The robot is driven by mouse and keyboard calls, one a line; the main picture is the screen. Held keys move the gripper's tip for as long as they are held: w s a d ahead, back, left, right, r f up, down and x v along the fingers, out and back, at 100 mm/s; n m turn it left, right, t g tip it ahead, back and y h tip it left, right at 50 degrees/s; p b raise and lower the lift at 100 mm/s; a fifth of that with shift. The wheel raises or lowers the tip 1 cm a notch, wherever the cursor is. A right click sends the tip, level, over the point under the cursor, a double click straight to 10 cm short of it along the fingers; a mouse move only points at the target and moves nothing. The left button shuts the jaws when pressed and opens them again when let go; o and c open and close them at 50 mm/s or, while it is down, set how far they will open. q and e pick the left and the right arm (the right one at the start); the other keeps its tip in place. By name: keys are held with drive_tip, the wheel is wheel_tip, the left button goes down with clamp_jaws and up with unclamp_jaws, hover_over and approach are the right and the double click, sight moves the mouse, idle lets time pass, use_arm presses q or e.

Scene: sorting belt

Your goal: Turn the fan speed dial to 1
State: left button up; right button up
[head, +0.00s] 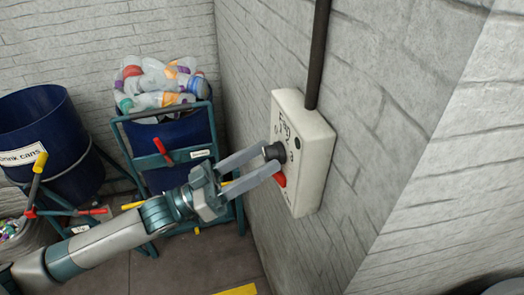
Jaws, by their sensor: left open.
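The fan speed dial (274,151) is a dark round knob on a white wall box (309,165) marked "Fan" at the top. A red part (280,179) shows just below the dial, partly behind a finger. My left gripper (267,159) reaches in from the left with its fingers apart, one at the upper left of the dial and one below it. The tips are close to the dial; I cannot tell whether they touch it. The dial's number marks are too small or hidden to read. My right gripper is not in view.
A dark pipe (318,55) runs up the wall from the box. A blue bin of plastic bottles (180,135) in a teal frame stands behind my left arm. A blue bin labelled for drink cans (62,150) stands at left. Brick wall surrounds the box.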

use_arm(q)
drive_tip(key=shift+w+d+r, duration=0.1)
drive_tip(key=shift+d+r, duration=0.05)
drive_tip(key=shift+d, duration=0.2)
drive_tip(key=c, duration=0.9)
